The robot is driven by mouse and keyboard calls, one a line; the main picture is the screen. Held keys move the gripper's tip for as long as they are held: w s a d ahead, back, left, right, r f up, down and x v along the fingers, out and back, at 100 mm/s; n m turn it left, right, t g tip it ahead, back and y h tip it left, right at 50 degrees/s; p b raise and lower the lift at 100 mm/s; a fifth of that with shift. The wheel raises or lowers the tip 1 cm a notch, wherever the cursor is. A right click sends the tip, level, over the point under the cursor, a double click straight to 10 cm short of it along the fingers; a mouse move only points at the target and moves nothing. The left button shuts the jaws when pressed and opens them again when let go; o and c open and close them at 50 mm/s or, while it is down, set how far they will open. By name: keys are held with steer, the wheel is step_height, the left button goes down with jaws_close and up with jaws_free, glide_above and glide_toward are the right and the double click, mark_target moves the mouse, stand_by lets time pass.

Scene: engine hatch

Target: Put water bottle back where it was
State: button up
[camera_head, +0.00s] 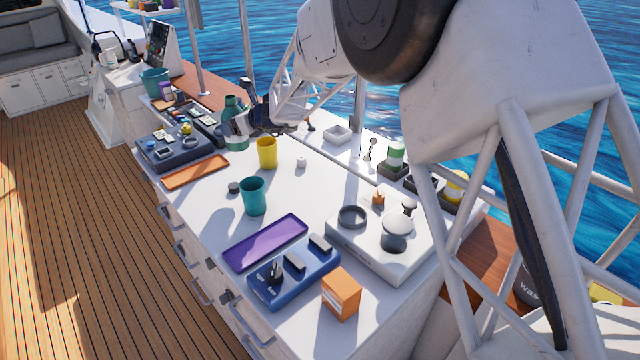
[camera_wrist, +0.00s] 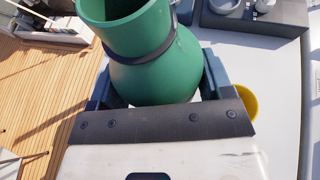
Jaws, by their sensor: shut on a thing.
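The green water bottle (camera_head: 233,104) stands upright at the far end of the white counter, between the blue-grey organizer and the yellow cup. In the wrist view the bottle (camera_wrist: 155,75) fills the space between the fingers, with a wide round body, a wide neck and a dark band around the neck. My gripper (camera_head: 238,128) is shut on the bottle's body; in the wrist view its two dark fingers (camera_wrist: 155,88) lie on either side of it. My gripper hides part of the bottle in the head view. I cannot tell whether its base touches the counter.
A yellow cup (camera_head: 266,152) stands close by, with a teal cup (camera_head: 253,196) and a small dark lid-like disc (camera_head: 234,187) nearer. A blue-grey organizer (camera_head: 178,150) and orange tray (camera_head: 196,171) lie left. The counter (camera_head: 310,190) is clear around its middle.

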mark_target(238, 112)
step_height(238, 112, up, 4)
steer(key=shift+f, duration=0.15)
steer(key=shift+d+f, duration=0.1)
steer(key=shift+d, duration=0.4)
steer(key=s+d, duration=0.2)
steer(key=d, duration=2.3)
steer(key=shift+t, duration=0.3)
steer(key=shift+s+a+f, duration=0.1)
steer(key=shift+a+f, duration=0.05)
steer(key=shift+f, duration=1.15)
steer(key=shift+s+a+f, duration=0.1)
steer(key=shift+f, duration=1.15)
steer(key=shift+f, duration=0.1)
step_height(238, 112, down, 6)
steer(key=shift+f, duration=0.15)
steer(key=shift+f, duration=1.75)
